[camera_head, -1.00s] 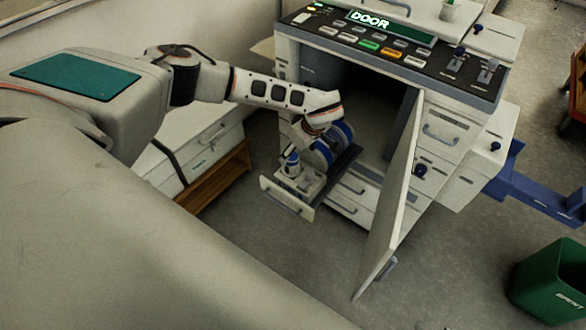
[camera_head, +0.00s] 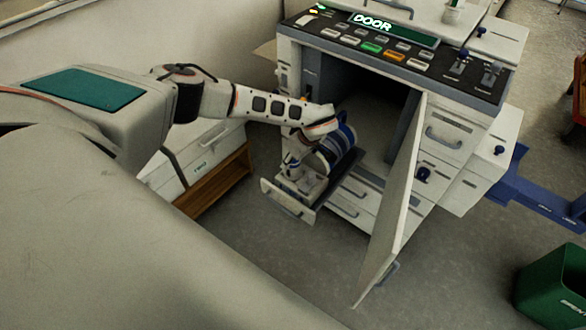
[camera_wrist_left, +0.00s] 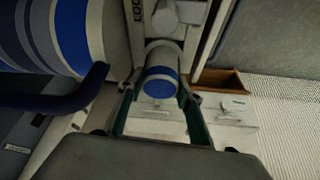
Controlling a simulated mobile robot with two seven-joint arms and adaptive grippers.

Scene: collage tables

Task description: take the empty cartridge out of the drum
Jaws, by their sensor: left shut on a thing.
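The drum (camera_head: 336,150), a cylinder with blue and grey bands, sits on a pulled-out tray (camera_head: 297,207) at the machine's open front. It fills the upper left of the left wrist view (camera_wrist_left: 70,30). My left gripper (camera_head: 293,163) is low at the drum's near left side. In the left wrist view its two green fingers (camera_wrist_left: 162,98) are shut around a small grey cylinder with a blue band, the cartridge (camera_wrist_left: 160,84). In the head view the gripper mostly hides the cartridge. I cannot tell how deep the cartridge sits. My right gripper is not in view.
The machine's door (camera_head: 392,215) stands open to the right of the drum. A control panel (camera_head: 400,50) is above the opening. A white drawer cabinet (camera_head: 205,155) with a wooden base is on the left. A green bin (camera_head: 552,285) stands at lower right. The floor between is clear.

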